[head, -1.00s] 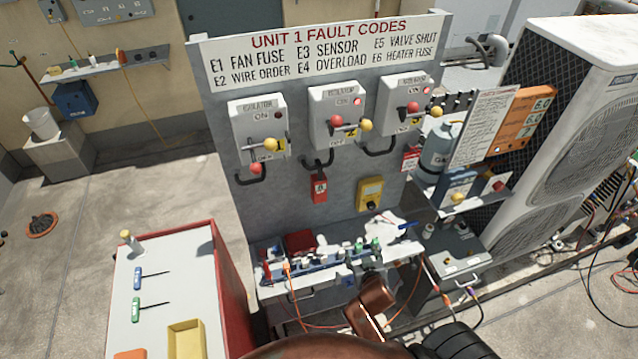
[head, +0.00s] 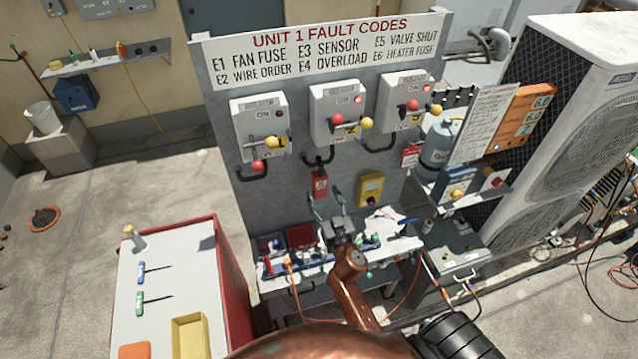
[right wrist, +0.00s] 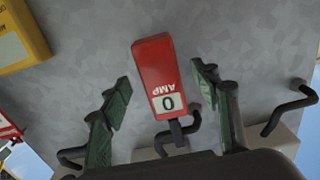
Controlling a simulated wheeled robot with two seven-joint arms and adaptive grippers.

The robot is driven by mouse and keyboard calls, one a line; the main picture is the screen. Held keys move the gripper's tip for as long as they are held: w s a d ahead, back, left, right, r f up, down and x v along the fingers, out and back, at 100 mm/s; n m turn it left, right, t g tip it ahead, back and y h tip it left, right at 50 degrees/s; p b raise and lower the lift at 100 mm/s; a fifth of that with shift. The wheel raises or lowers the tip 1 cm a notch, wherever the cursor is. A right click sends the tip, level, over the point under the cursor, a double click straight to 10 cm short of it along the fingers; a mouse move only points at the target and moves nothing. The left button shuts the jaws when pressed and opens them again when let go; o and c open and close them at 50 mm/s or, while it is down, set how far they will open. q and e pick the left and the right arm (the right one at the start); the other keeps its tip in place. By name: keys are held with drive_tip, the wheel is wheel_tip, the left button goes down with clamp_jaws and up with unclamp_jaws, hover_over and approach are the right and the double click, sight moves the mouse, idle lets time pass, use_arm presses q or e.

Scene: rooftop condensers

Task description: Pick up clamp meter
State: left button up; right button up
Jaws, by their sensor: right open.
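The clamp meter is a red body marked AMP with a small display reading 0. In the head view the clamp meter (head: 319,183) hangs low on the grey panel, under the middle isolator. In the right wrist view the clamp meter (right wrist: 154,65) appears upside down, with a dark hook at its display end. My right gripper (head: 323,197) is open just in front of and below the meter. In the right wrist view its green fingers (right wrist: 161,77) stand on either side of the meter, apart from it. My left gripper is not in view.
A yellow device (head: 370,190) hangs right of the meter. A cluttered bench (head: 285,272) stands below the panel. A red cabinet (head: 228,290) is at the left, and a grey gas cylinder (head: 437,145) at the right.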

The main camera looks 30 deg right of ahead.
sight(321, 191)
drive_tip(key=x, duration=0.4)
drive_tip(key=shift+w+f, duration=0.1)
drive_tip(key=shift+w, duration=0.1)
drive_tip(key=shift+c, duration=0.2)
drive_tip(key=shift+s, duration=0.1)
drive_tip(key=shift+c, duration=0.8)
drive_tip(key=c, duration=1.2)
drive_tip(key=shift+c, duration=0.2)
